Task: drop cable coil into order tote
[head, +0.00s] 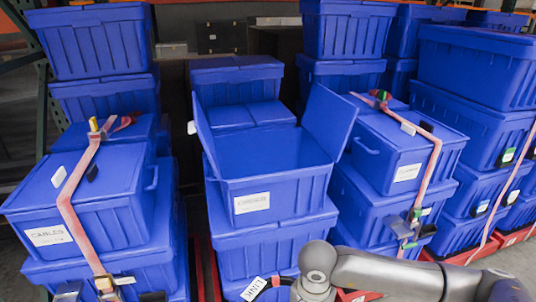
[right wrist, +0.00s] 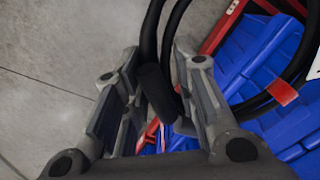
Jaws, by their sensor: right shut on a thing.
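A black cable coil (right wrist: 150,38) hangs in my right gripper (right wrist: 160,62) in the right wrist view. The gripper is shut on its thick wrapped part, and a loop with a red tag (right wrist: 283,92) curves off to the right. In the head view my right arm enters at the bottom right, below and in front of the open blue tote; the coil is mostly out of sight there. That tote (head: 275,196), apparently the order tote, stands at the middle with both lid flaps raised and a white label on its front. Its inside floor is not clearly visible. My left gripper is not in view.
Closed, strapped blue totes stand close on the left (head: 75,205) and right (head: 400,160) of the open one. More stacked totes (head: 480,70) stand at the back and far right. In the right wrist view, grey floor (right wrist: 50,60) lies clear at the left.

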